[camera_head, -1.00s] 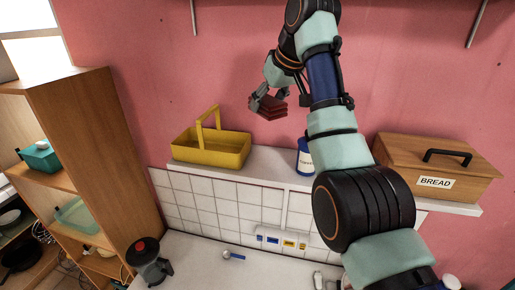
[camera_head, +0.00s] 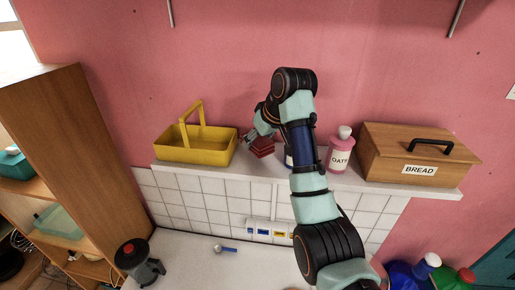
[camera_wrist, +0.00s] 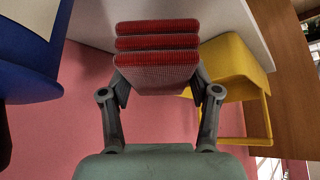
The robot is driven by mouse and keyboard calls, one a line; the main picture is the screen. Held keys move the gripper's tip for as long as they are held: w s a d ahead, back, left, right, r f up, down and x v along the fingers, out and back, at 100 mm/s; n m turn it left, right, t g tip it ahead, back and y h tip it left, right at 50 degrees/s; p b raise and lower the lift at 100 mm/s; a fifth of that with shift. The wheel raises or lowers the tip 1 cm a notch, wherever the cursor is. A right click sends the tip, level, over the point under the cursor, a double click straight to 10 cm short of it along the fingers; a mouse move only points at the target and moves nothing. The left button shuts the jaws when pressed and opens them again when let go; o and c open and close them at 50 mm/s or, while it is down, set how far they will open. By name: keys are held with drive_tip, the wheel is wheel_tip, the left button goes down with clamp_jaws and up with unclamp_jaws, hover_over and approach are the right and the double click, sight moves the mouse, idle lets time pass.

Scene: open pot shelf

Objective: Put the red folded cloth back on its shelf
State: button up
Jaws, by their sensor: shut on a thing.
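The red folded cloth (camera_head: 262,147) is a small stack of folded layers. In the wrist view the cloth (camera_wrist: 157,58) sits between both fingers of my gripper (camera_wrist: 160,90), which is shut on it. In the head view my gripper (camera_head: 252,138) holds it at the white wall shelf (camera_head: 235,172), between the yellow basket and a blue-and-white canister. I cannot tell whether the cloth touches the shelf surface.
The yellow basket (camera_head: 205,150) stands left of the cloth. The blue-and-white canister (camera_head: 289,158) is close on the right, partly behind my arm. A pink OATS jar (camera_head: 340,155) and a wooden BREAD box (camera_head: 415,155) stand further right.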

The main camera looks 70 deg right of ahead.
drive_tip(key=shift+f+p, duration=0.35)
drive_tip(key=shift+f, duration=1.65)
drive_tip(key=o, duration=1.1)
drive_tip(key=shift+f, duration=0.1)
drive_tip(key=shift+b+v, duration=0.8)
drive_tip(key=shift+v, duration=1.3)
